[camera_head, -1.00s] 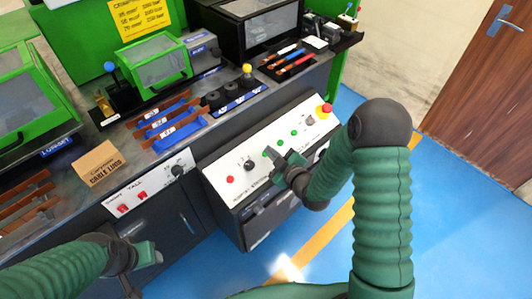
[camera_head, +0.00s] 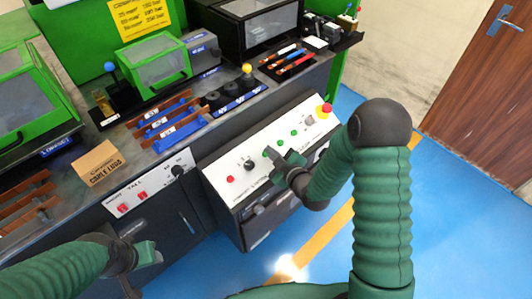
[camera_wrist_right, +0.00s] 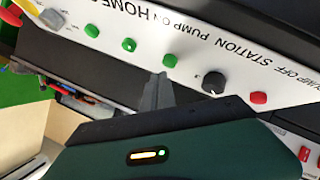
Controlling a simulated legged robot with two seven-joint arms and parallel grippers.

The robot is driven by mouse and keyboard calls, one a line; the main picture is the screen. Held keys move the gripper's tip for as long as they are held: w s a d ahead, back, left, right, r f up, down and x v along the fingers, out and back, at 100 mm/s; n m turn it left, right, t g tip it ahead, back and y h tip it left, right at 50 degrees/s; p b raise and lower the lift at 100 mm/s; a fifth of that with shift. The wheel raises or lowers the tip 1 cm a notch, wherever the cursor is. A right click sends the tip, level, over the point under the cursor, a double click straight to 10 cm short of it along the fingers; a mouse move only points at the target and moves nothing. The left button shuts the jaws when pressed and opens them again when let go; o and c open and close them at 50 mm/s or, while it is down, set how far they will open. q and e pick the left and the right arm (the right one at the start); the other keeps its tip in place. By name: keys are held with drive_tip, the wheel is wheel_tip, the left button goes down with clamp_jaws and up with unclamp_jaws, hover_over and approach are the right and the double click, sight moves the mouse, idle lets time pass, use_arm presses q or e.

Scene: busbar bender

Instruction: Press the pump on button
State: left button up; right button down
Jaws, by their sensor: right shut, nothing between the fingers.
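The white control panel (camera_head: 218,180) on the cabinet front carries a row of buttons and knobs. In the right wrist view, the green button nearest the black knob (camera_wrist_right: 213,82), by the upside-down label PUMP ON, is the pump on button (camera_wrist_right: 170,60). My right gripper (camera_wrist_right: 160,80) is shut and empty, its fingertips just beside this button. I cannot tell whether they touch it. In the head view my right gripper (camera_head: 270,152) partly covers that part of the panel. My left gripper (camera_head: 150,253) is low at the left, away from the panel; its jaws are unclear.
Two more green buttons (camera_head: 281,143) (camera_head: 294,133), a grey knob (camera_head: 309,120) and a red-and-yellow emergency stop (camera_head: 323,111) lie to the right on the panel. A red button (camera_head: 230,179) is at its left end. The bench above holds a cardboard box (camera_head: 97,163) and tools.

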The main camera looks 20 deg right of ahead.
drive_tip(key=shift+w+f, duration=0.15)
drive_tip(key=shift+f, duration=0.1)
drive_tip(key=shift+w+a+f+b, duration=0.15)
drive_tip(key=shift+f+b, duration=0.35)
drive_tip(key=shift+b, duration=0.15)
idle(0.5)
drive_tip(key=shift+s+r+p, duration=0.2)
drive_tip(key=shift+r+p, duration=0.15)
drive_tip(key=shift+r, duration=0.1)
drive_tip(key=shift+s+r+p, duration=0.2)
drive_tip(key=shift+r+p, duration=0.15)
drive_tip(key=shift+r, duration=0.1)
drive_tip(key=r+p, duration=0.1)
drive_tip(key=s+r+p, duration=0.1)
drive_tip(key=r, duration=0.1)
drive_tip(key=s+d+r+p, duration=0.1)
drive_tip(key=shift+d+r, duration=0.1)
drive_tip(key=shift+r, duration=0.1)
idle(0.4)
